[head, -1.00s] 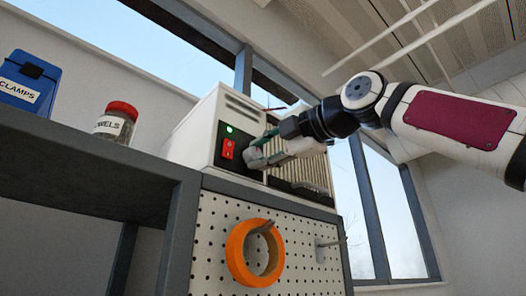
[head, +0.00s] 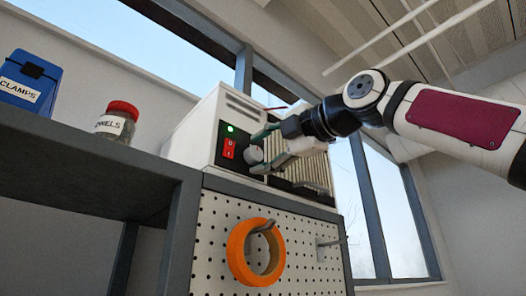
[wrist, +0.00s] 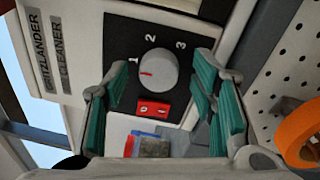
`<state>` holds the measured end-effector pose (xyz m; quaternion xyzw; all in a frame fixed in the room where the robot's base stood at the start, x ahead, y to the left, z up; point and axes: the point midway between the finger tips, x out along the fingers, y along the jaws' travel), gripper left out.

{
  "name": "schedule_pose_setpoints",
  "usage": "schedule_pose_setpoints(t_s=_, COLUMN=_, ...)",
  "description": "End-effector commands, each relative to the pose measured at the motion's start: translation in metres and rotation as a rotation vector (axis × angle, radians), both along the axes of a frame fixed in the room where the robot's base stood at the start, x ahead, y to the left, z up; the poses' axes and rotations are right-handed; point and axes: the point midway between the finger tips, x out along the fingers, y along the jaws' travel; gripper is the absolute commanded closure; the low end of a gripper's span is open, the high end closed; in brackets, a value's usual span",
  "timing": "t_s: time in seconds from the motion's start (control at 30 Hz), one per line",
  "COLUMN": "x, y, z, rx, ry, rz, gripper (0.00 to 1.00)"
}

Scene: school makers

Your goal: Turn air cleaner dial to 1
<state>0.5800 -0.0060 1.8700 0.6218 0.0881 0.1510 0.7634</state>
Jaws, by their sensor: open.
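The white air cleaner (head: 197,128) stands on the bench, its black control panel (wrist: 125,33) facing me. Its round grey dial (wrist: 160,65) has a red pointer mark and the numbers 1, 2 and 3 around it. The mark points left, close to the 1; exact alignment is hard to tell. The dial also shows in the head view (head: 254,155). My gripper (wrist: 160,82) is open, its green-padded fingers spread on either side of the dial, with visible gaps. A red rocker switch (wrist: 152,108) sits beside the dial, and a green light (head: 230,128) is lit.
An orange tape ring (head: 238,260) hangs on a peg of the white pegboard (head: 216,236) below the air cleaner. A labelled jar with a red lid (head: 121,108) and a blue clamps box (head: 42,78) stand on the shelf to the left.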

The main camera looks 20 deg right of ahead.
Motion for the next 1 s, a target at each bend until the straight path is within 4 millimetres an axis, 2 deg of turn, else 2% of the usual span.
schedule_pose_setpoints(t_s=0.17, x=-0.021, y=-0.010, z=-0.001, rx=0.002, ry=-0.001, rz=-0.003, gripper=0.48)
schedule_pose_setpoints(t_s=0.4, x=-0.069, y=-0.027, z=-0.003, rx=0.003, ry=-0.002, rz=-0.002, gripper=0.48)
schedule_pose_setpoints(t_s=0.6, x=-0.098, y=-0.036, z=-0.005, rx=0.000, ry=0.000, rz=-0.002, gripper=0.48)
schedule_pose_setpoints(t_s=0.8, x=-0.110, y=-0.039, z=-0.007, rx=-0.001, ry=0.000, rz=0.000, gripper=0.48)
schedule_pose_setpoints(t_s=1.0, x=-0.110, y=-0.040, z=-0.007, rx=-0.001, ry=0.001, rz=0.000, gripper=0.48)
